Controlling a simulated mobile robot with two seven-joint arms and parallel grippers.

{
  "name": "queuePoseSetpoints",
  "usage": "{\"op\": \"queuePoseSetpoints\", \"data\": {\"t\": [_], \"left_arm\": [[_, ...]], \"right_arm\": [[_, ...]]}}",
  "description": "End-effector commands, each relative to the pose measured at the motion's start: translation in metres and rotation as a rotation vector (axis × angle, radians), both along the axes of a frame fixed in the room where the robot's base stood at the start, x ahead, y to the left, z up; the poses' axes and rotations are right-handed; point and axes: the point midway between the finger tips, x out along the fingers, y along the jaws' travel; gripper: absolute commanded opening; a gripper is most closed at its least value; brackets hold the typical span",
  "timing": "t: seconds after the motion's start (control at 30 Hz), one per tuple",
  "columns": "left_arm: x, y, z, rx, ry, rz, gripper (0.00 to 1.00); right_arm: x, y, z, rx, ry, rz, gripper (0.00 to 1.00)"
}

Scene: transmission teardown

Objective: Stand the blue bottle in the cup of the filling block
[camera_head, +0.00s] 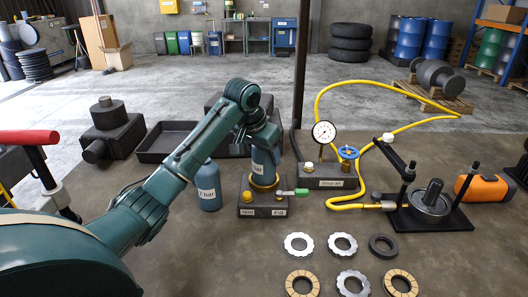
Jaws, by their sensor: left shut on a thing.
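The held blue bottle (264,163) is upright, with part of a pale label showing. My left gripper (262,146) is shut on its upper part. The bottle's lower end is at the brass cup (263,184) of the dark filling block (263,210); I cannot tell whether it rests on the bottom of the cup. The block has "Vent" and "Fill" labels, a yellow knob on the left and a green lever on the right. My right gripper is not in view.
A block with a pressure gauge (324,134), blue valve (348,154) and yellow hose (345,206) stands to the right. Several rings and discs (299,246) lie in front. A black tray (166,143) is behind my left arm. A puller stand (430,206) is at the right.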

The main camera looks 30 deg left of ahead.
Motion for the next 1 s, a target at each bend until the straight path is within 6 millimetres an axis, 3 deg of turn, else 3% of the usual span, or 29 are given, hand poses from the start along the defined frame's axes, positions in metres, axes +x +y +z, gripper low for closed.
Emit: {"op": "queuePoseSetpoints", "data": {"t": [0.37, 0.4, 0.63, 1.0], "left_arm": [[0.0011, 0.0002, -0.001, -0.001, -0.009, 0.0, 0.04], [0.0004, 0.0001, -0.0035, 0.0, -0.002, 0.0, 0.59], [0.0004, -0.0001, -0.0033, 0.0, -0.002, 0.0, 0.78], [-0.0014, 0.0002, 0.0059, 0.0, -0.005, 0.0, 0.79]], "right_arm": [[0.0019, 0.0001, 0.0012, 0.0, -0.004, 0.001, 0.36], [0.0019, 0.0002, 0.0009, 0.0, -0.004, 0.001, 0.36], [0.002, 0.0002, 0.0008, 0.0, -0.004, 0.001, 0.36], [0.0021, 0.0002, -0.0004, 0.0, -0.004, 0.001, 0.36]]}}
